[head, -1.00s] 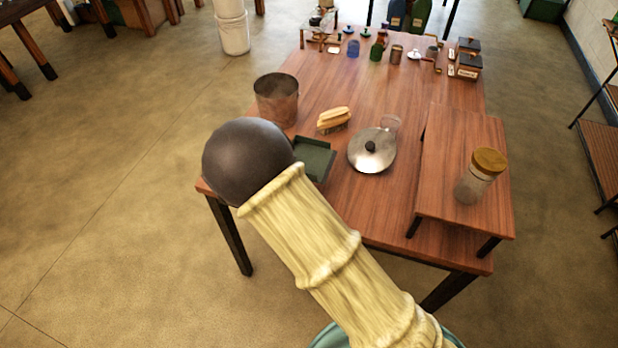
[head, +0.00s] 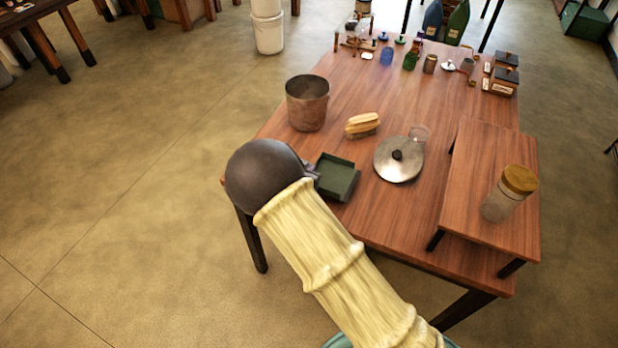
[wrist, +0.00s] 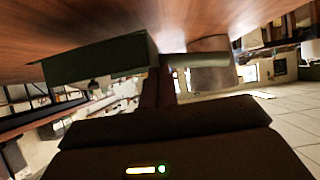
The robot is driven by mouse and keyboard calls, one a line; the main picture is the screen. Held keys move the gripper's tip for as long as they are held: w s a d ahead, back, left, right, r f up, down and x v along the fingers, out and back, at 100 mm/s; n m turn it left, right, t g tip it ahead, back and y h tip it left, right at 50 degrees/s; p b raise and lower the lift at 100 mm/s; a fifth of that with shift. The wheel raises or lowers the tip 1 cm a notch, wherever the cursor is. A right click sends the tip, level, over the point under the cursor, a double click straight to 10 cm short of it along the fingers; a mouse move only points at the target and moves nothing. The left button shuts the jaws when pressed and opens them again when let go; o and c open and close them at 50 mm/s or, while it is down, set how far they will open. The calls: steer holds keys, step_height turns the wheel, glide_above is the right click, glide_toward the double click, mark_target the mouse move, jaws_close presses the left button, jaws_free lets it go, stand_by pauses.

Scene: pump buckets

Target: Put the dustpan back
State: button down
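The dustpan (head: 337,177) is a dark green open tray near the left front of the wooden table (head: 440,95). My gripper (head: 313,173) reaches it from the left, with its dark round wrist over the table's front left corner. The fingers appear shut on the dustpan's left side; the exact contact is small and partly hidden. In the wrist view the dustpan (wrist: 95,58) is a green block beside the narrow, close-together fingers (wrist: 160,84). I cannot tell whether it is clear of the tabletop. A yellow-topped brush (head: 362,125) lies behind it.
A copper pot (head: 307,102) stands behind the gripper. A metal lid (head: 399,159) lies right of the dustpan. A raised wooden shelf (head: 465,180) with a cork-topped jar (head: 509,194) stands at right. Small jars and boxes line the far end. Floor left of the table is clear.

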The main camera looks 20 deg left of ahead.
steer(key=shift+f, duration=1.9)
steer(key=shift+f, duration=0.1)
steer(key=c, duration=1.7)
jaws_free()
steer(key=v, duration=1.2)
